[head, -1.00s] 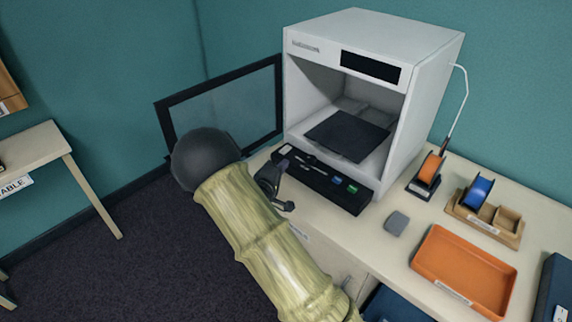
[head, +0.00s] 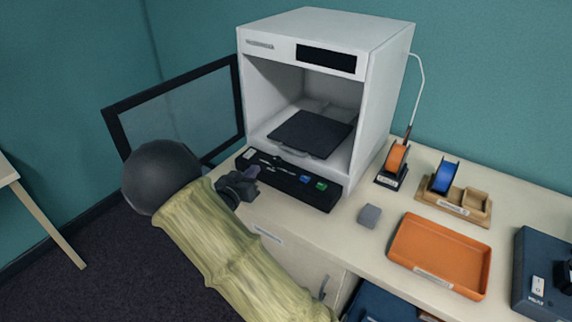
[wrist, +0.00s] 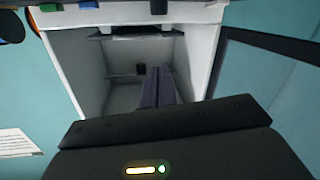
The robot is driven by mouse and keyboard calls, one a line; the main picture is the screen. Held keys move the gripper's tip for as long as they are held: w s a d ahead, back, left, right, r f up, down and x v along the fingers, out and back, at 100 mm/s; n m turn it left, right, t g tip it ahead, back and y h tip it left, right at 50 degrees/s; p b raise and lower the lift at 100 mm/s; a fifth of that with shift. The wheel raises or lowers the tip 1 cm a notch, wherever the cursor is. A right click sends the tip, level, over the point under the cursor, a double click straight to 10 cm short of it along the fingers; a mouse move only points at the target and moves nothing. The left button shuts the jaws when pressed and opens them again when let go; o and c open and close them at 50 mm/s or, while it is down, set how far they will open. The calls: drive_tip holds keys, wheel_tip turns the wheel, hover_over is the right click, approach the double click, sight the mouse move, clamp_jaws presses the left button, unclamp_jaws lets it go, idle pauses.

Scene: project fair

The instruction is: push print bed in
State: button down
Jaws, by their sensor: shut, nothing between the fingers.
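The print bed (head: 310,133) is a dark flat plate inside the white printer (head: 388,100); its front edge with a grey handle sits near the opening, and how far it sticks out is hard to tell. In the wrist view, the bed (wrist: 120,34) seems to show edge-on near the top of the picture.
The printer's framed door (head: 175,105) stands open to the left. A grey block (head: 369,216), orange tray (head: 440,257), orange spool (head: 397,158) and blue spool (head: 446,177) stand to the right.

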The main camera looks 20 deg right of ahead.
drive_tip(key=s+m+b, duration=0.1)
drive_tip(key=m+b, duration=0.1)
drive_tip(key=m, duration=0.5)
drive_tip(key=s+f+m+g+b, duration=0.1)
drive_tip(key=m+b, duration=0.1)
drive_tip(key=m, duration=0.5)
drive_tip(key=s+m+g+h+b, duration=0.1)
drive_tip(key=m+b, duration=0.1)
drive_tip(key=m, duration=0.6)
drive_tip(key=shift+s+d+f, duration=0.2)
drive_tip(key=shift+d+f, duration=0.05)
drive_tip(key=shift+d, duration=0.1)
drive_tip(key=x, duration=0.4)
drive_tip(key=p+x, duration=0.1)
drive_tip(key=x, duration=0.4)
drive_tip(key=r+p+x, duration=0.1)
drive_tip(key=x, duration=0.4)
drive_tip(key=shift+s+d+r, duration=0.1)
